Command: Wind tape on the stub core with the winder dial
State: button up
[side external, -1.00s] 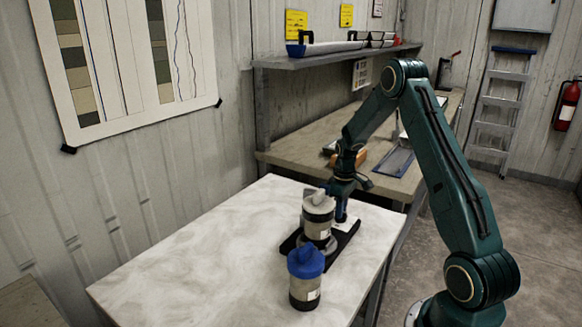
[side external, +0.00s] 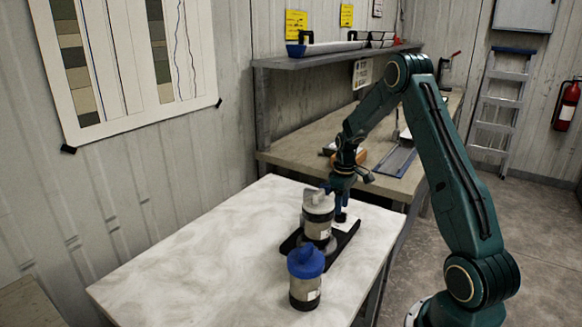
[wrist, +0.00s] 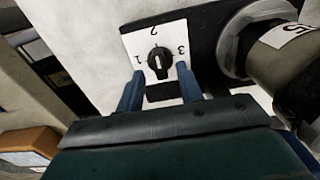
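The winder has a black base (side external: 346,241) on the white-topped table. In the wrist view, its dial (wrist: 159,61) is a black knob on a white plate marked 1, 2 and 3. A pale-capped core (side external: 318,224) stands upright at the winder; a labelled cylinder beside the dial plate (wrist: 290,52) shows in the wrist view. A blue-capped core (side external: 305,286) stands in front. My gripper (wrist: 160,76) is open, its two blue fingers apart near the knob's lower side, with nothing seen between them. In the side view, the pale-capped core partly hides the fingers.
The white tabletop (side external: 215,250) is clear to the left of the cores. A workbench (side external: 300,148) with a blue-edged tray (side external: 396,162) and a shelf (side external: 330,57) stand behind. An orange-brown block (wrist: 30,141) shows in the wrist view.

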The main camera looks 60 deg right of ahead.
notch_tip(320, 180, up, 12)
dwell(0.5)
jog(key=shift+f, duration=0.1)
jog(key=s+a+r+t+h, duration=0.1)
jog(key=s+a+r, duration=0.1)
jog(key=a+r, duration=0.55)
jog(key=s+a+r+t, duration=0.1)
jog(key=s+a+r, duration=0.3)
jog(key=a, duration=0.7)
jog(key=s+a+r+t+y, duration=0.1)
jog(key=s+a+t, duration=0.2)
jog(key=s+a, duration=0.9)
jog(key=shift+s+a+t, duration=0.3)
jog(key=shift+s+a, duration=0.1)
jog(key=shift+s, duration=0.2)
